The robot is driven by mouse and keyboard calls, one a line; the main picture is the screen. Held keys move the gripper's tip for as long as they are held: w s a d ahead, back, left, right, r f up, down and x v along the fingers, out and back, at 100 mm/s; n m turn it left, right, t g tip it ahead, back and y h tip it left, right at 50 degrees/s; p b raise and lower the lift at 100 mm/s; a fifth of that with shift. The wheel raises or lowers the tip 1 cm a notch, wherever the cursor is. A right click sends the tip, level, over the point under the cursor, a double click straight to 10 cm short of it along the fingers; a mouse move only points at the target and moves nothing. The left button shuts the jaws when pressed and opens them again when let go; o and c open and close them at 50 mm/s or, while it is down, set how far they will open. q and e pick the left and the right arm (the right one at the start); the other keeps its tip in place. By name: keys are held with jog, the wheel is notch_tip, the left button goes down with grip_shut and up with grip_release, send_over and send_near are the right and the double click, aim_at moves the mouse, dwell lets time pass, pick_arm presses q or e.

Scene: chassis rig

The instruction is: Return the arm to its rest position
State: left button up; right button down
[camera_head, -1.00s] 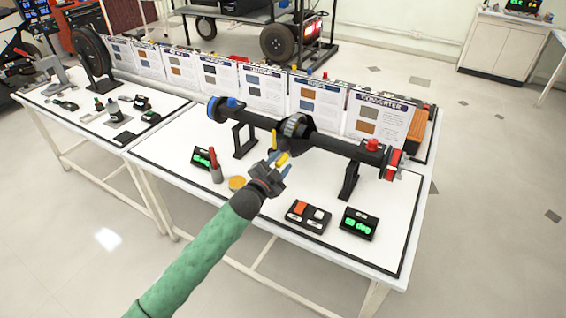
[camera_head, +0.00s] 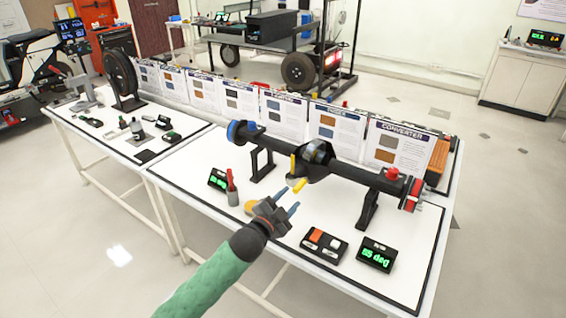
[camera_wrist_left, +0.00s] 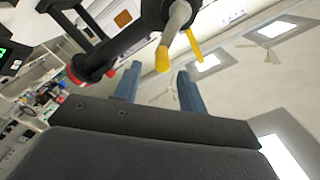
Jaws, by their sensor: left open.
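My left arm has a green sleeve and comes in from the bottom left in the head view. My left gripper (camera_head: 283,203) is open with nothing between its blue fingers. It is over the front part of the white table (camera_head: 200,178), in front of the black axle (camera_head: 345,172). In the left wrist view the two blue fingers (camera_wrist_left: 157,88) stand apart. Yellow-tipped parts (camera_wrist_left: 163,60) of the axle rig show just beyond them, and I see no contact. My right gripper is not in view.
A red-handled tool (camera_head: 231,184) stands left of my gripper. A button box (camera_head: 324,244) and a green-lit display (camera_head: 376,255) lie to its right. Upright printed cards (camera_head: 328,124) line the table's back. Open floor lies in front of the table.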

pick_arm(q)
jog(key=w+a+f+n+g+y, duration=0.35)
jog(key=a+f+n+y, duration=0.35)
jog(key=a+f, duration=0.3)
jog(key=s+a+f+n+g+y, duration=0.1)
jog(key=s+a+f+n, duration=0.2)
jog(key=f, duration=0.4)
jog(key=s+a+f+n+g+y, duration=0.1)
jog(key=s+a+f+g, duration=0.1)
jog(key=s+a+f, duration=0.35)
jog(key=s+a+f+n+g+y, duration=0.1)
jog(key=s+a+f+n+g, duration=0.2)
jog(key=s+f, duration=1.3)
jog(key=s+f+g, duration=0.2)
jog(key=s+f, duration=0.3)
jog(key=s, duration=0.5)
jog(key=s+f+g, duration=0.1)
jog(key=s+f, duration=0.4)
jog(key=s, duration=0.5)
jog(key=shift+d+g, duration=0.2)
jog(key=shift+g, duration=0.15)
jog(key=shift+f, duration=0.1)
